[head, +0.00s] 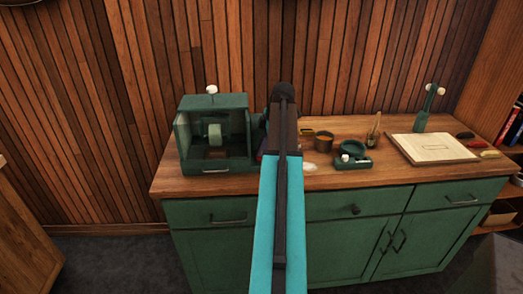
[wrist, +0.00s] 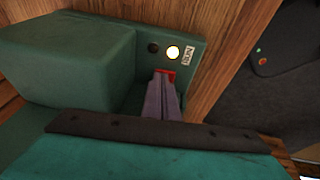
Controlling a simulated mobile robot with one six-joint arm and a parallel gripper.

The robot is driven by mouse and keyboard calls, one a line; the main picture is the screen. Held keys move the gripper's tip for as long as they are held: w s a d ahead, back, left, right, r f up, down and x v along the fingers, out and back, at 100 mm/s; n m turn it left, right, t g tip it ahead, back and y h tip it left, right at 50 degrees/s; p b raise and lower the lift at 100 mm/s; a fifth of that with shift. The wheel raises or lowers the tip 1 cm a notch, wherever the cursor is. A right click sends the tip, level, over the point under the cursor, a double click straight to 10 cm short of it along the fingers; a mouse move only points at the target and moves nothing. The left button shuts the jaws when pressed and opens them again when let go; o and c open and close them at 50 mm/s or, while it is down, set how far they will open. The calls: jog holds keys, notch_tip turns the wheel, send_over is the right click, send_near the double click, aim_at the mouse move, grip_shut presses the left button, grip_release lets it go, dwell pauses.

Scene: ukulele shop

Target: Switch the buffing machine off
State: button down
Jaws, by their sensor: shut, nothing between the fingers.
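The buffing machine (head: 212,131) is a green open-fronted box with a pale wheel (head: 215,131) inside, at the left end of the bench. In the wrist view its green housing (wrist: 75,55) fills the left. In the head view my arm hides the fingertips.
A slatted wooden wall (head: 345,60) stands close behind.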

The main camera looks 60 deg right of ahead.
jog(key=shift+w+d, duration=0.2)
jog(key=shift+w, duration=0.05)
jog(key=shift+r, duration=0.1)
dwell(0.3)
jog(key=shift+w+d+r+p, duration=0.15)
jog(key=shift+r+p, duration=0.55)
jog(key=shift+r, duration=0.35)
jog(key=shift+w+d+r+p, duration=0.15)
jog(key=shift+r+p, duration=0.5)
jog(key=shift+r, duration=0.4)
jog(key=shift+s+d+r+b, duration=0.15)
jog(key=shift+d+r+b, duration=0.1)
jog(key=shift+b, duration=0.15)
jog(key=w+d+b+v, duration=0.1)
jog(key=v, duration=0.8)
jog(key=shift+b, duration=0.4)
